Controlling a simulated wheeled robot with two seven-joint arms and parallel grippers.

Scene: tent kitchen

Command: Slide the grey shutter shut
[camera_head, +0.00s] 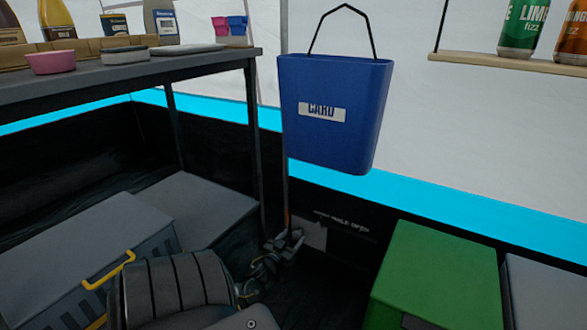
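My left arm comes in from the lower left. Its gripper (286,246) is low beside the table leg, in front of a dark panel. A small grey plate (314,236) shows just right of the gripper, partly hidden by it; I cannot tell for sure whether it is part of the grey shutter. White lettering (342,221), which seems to end in "HALF-OPEN", is on the dark panel to its right. The gripper is small and dark, so its finger gap and any contact are unclear. My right gripper is not in view.
A blue "CARD" bin (335,130) hangs above and right of the gripper. A dark table (200,62) with bowls and bottles stands at left. Grey crates (100,245) lie under it. A green box (435,275) stands at lower right. A bottle shelf (505,63) is at upper right.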

